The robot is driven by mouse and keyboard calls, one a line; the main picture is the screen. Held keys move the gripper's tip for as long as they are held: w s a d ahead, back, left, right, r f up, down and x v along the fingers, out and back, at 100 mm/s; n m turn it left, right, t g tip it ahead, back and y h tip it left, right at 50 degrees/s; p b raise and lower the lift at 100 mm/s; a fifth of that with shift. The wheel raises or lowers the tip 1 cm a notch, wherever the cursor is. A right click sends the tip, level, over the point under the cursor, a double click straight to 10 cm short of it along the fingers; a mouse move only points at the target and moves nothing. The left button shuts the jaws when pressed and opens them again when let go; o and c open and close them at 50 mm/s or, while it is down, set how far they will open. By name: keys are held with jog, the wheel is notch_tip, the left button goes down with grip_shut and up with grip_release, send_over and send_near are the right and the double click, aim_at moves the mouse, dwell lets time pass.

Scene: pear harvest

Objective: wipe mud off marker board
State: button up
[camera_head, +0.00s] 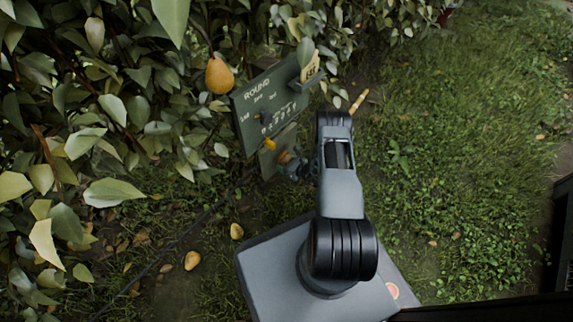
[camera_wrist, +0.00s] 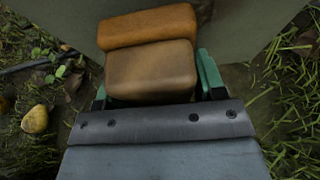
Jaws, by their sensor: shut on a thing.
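The marker board (camera_head: 262,103) is a dark green panel with white writing, standing at the hedge's edge left of my arm in the head view. A paler lower panel (camera_head: 272,160) shows beneath it. In the wrist view a plain grey-green panel (camera_wrist: 240,30) fills the top, with a brown smear near its upper middle. My gripper (camera_wrist: 152,90) is shut on an orange and brown sponge (camera_wrist: 150,68). The sponge's far face is against or very near the panel; I cannot tell whether it touches. In the head view my gripper is mostly hidden by my arm.
A pear (camera_head: 219,76) hangs in the leaves left of the board. Fallen pears (camera_head: 192,260) lie on the ground at lower left, and one shows in the wrist view (camera_wrist: 35,119). A small ledge with a yellow tag (camera_head: 310,68) juts from the board's right. Open grass lies right.

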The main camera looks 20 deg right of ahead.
jog(key=shift+w+a, duration=0.35)
jog(key=shift+w, duration=0.35)
jog(key=shift+d, duration=0.1)
